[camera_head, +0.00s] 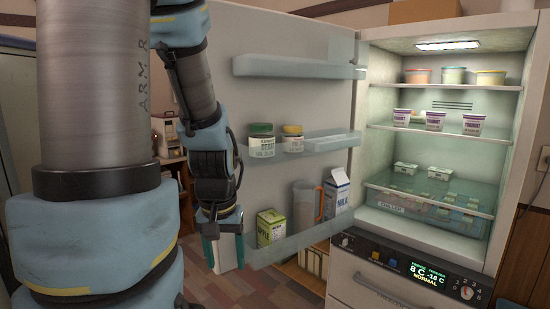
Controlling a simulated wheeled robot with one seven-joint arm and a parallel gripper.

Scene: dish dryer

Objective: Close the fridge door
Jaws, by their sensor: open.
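The fridge door (300,100) stands wide open, swung out to the left of the fridge (445,130). Its inner side faces me. Its shelves hold two lidded jars (275,141), a green carton (271,226), a clear jug (304,205) and a milk carton (336,190). My gripper (226,250) hangs pointing down near the lower left edge of the door. It is open and holds nothing visible. I cannot tell whether it touches the door.
Inside the fridge are tubs, cups and a clear chiller drawer (420,198). A control panel (402,268) sits below, above a lower drawer. A cardboard box (424,10) is on top. Tiled floor (262,288) shows below the door. My arm covers much of the left side.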

